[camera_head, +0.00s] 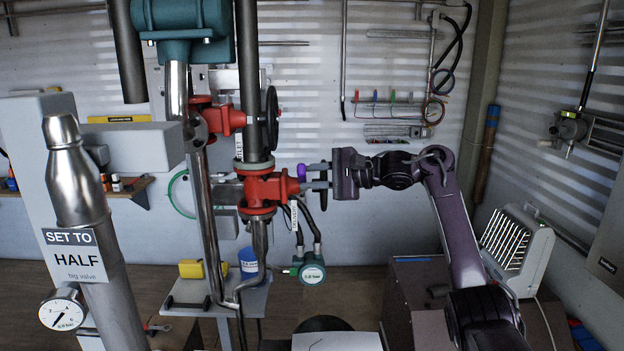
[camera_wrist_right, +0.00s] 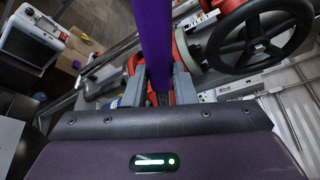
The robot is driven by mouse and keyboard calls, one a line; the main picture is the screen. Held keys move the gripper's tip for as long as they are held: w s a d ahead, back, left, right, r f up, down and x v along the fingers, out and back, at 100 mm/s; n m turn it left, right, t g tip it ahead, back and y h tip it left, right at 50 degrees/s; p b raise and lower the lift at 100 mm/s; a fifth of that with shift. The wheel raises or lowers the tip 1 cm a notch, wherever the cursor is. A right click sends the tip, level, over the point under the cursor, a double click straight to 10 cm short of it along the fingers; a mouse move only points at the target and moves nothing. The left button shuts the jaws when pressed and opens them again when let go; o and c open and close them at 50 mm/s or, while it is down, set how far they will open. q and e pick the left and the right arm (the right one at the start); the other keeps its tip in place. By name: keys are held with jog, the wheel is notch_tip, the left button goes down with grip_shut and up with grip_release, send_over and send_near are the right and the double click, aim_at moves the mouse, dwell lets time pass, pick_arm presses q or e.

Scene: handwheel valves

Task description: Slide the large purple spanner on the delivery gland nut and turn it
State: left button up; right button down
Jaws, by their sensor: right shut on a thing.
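My right gripper (camera_head: 316,177) comes in from the right and is shut on the purple spanner (camera_head: 301,172), close to the right end of the lower red valve (camera_head: 262,188). In the right wrist view the purple spanner (camera_wrist_right: 157,40) runs up between the fingers of my right gripper (camera_wrist_right: 160,88) and out of the top edge. Red valve parts (camera_wrist_right: 182,50) show just behind it. The gland nut cannot be made out, and I cannot tell whether the spanner's jaw is around it. My left gripper is not in view.
An upper red valve (camera_head: 222,120) has a black handwheel (camera_head: 271,118). A black handwheel (camera_wrist_right: 262,37) is close right of the spanner in the wrist view. A heater (camera_head: 516,250) stands at the right.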

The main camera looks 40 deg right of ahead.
jog(key=shift+s, duration=0.1)
jog(key=s+a+r, duration=0.1)
jog(key=s+a+r+b, duration=0.1)
jog(key=s, duration=0.1)
jog(key=shift+s+a+r, duration=0.1)
jog(key=shift+a, duration=0.05)
dwell(0.8)
